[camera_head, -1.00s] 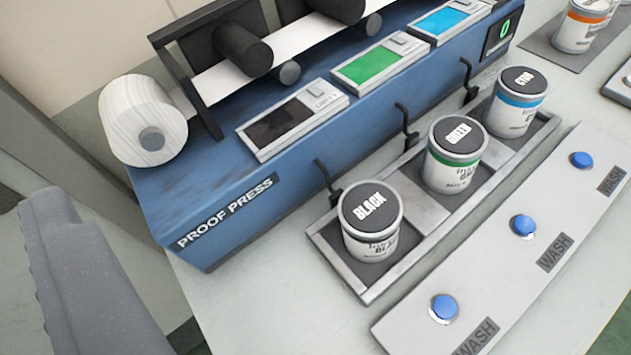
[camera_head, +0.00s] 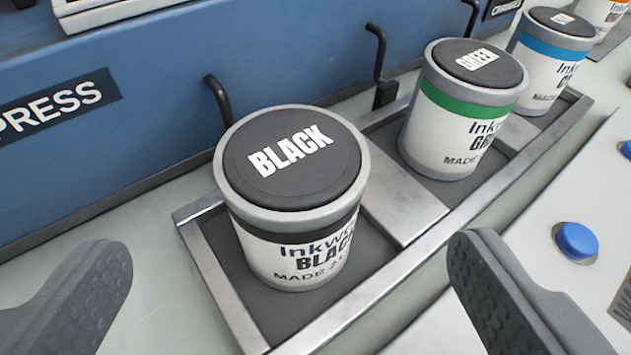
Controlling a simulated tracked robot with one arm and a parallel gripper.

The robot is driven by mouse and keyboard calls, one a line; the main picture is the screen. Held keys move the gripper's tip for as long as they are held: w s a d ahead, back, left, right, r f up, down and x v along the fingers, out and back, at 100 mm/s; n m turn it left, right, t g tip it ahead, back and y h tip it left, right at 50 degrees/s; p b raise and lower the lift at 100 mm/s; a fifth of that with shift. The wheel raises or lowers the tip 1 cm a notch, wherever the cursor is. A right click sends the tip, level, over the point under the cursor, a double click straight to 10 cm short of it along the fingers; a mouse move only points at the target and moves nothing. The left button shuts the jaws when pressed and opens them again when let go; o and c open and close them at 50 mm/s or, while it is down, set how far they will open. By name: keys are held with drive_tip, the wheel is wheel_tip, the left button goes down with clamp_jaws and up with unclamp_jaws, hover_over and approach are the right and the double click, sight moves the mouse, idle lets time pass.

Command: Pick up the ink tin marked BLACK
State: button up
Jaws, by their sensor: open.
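The ink tin marked BLACK (camera_head: 291,165) stands upright in the nearest compartment of a metal tray (camera_head: 205,258). It has a dark lid with white lettering and a white label with a black band. My gripper (camera_head: 285,290) is open and empty. One finger is at the lower left and the other at the lower right, with the black tin between and beyond them. Neither finger appears to touch the tin.
The green ink tin (camera_head: 463,112) and the blue-banded tin (camera_head: 549,60) stand farther along the tray. Black hooks (camera_head: 217,98) rise behind it. The blue proof press (camera_head: 150,110) is behind. A panel with blue buttons (camera_head: 576,241) is at right.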

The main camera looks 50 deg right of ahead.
sight(291, 196)
drive_tip(key=b+x, duration=0.1)
drive_tip(key=x, duration=0.5)
drive_tip(key=b+x, duration=0.1)
drive_tip(key=x, duration=0.4)
drive_tip(key=shift+s+a+f+b, duration=0.1)
drive_tip(key=shift+f+b, duration=0.05)
drive_tip(key=shift+b, duration=0.25)
drive_tip(key=c, duration=1.4)
drive_tip(key=shift+o, duration=0.2)
